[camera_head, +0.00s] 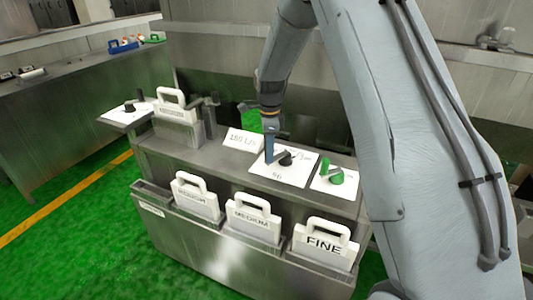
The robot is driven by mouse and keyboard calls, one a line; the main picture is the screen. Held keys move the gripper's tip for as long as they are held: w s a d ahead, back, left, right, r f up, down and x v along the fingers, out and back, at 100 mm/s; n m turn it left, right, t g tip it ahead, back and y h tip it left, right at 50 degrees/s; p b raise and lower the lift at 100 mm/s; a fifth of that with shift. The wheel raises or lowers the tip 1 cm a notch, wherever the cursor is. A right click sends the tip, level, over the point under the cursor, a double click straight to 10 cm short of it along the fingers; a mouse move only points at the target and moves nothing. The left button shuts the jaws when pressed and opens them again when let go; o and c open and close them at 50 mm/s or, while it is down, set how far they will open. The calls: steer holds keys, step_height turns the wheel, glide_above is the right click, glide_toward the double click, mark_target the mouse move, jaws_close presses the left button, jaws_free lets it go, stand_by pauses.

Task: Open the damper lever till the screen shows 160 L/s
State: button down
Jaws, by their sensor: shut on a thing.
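The damper lever (285,158) is a dark knob on a white marked plate (297,176) on top of the metal console. My gripper (270,157) points down at the lever's left side and is shut on its arm, which it partly hides. A small white sign or screen (243,141) stands left of the plate. Its blurred text ends in L/s; the number looks like 160 or 180, and I cannot tell which. The plate's small marks are too blurred to read surely.
A green lever (334,175) sits on another white plate to the right. Handled white panels (324,243), including one marked FINE, stand in the front rack. A black knob (129,107) is on a side shelf. My arm hides the right side. Green floor is free at lower left.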

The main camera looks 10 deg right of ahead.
steer(key=c, duration=1.5)
jaws_free()
steer(key=shift+c, duration=0.2)
steer(key=shift+r+b, duration=1.1)
steer(key=shift+r, duration=2.8)
steer(key=s+d+f+n, duration=0.1)
steer(key=s+n, duration=0.8)
steer(key=s, duration=0.6)
steer(key=s+d+f+n+t, duration=0.1)
steer(key=s+d+f+n, duration=0.1)
steer(key=s+n, duration=0.8)
steer(key=s, duration=0.5)
steer(key=shift+s, duration=0.15)
